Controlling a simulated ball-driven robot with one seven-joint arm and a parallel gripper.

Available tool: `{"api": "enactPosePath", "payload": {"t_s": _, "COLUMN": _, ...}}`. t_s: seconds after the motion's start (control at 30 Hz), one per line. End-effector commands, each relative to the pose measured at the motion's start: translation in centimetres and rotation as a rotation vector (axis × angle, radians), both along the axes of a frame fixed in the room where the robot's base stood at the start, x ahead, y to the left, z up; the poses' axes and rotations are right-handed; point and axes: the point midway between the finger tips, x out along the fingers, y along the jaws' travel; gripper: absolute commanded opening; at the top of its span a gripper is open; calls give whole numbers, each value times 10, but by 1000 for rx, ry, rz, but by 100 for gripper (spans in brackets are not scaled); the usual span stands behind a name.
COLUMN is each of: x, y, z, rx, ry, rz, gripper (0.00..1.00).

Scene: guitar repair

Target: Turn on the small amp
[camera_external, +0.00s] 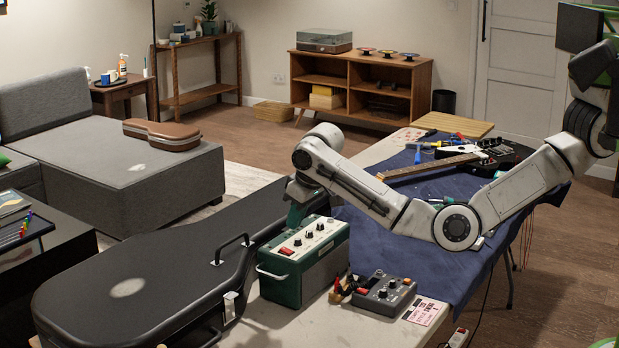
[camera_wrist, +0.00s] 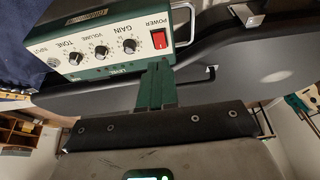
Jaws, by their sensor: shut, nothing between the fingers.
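The small amp (camera_external: 318,268) is a green box with a pale control panel. It stands on the workbench beside a black guitar case. Its panel shows a red power switch (camera_wrist: 159,39), several black knobs and a metal input jack in the wrist view. The switch also shows at the panel's near-left end in the external view (camera_external: 286,251). My gripper (camera_wrist: 158,66) has green fingers shut together and empty. In the wrist view the fingertips appear just below the switch. In the external view my gripper (camera_external: 302,212) is behind the amp's panel. I cannot tell whether it touches the amp.
The black guitar case (camera_external: 165,275) lies left of the amp. A grey pedal (camera_external: 385,293), a small card (camera_external: 425,311) and small clips sit to its right. A guitar (camera_external: 440,163) and tools lie on a blue cloth (camera_external: 420,260) farther back.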

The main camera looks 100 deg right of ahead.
Motion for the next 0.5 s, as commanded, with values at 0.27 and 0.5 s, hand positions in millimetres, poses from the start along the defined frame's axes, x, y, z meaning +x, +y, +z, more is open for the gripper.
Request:
{"api": "enactPosePath", "payload": {"t_s": 0.27, "x": -13, "y": 14, "z": 49, "rx": -2, "ry": -2, "rz": 1, "gripper": 0}}
{"api": "enactPosePath", "payload": {"t_s": 0.5, "x": -18, "y": 19, "z": 67, "rx": -1, "ry": 0, "rz": 1, "gripper": 0}}
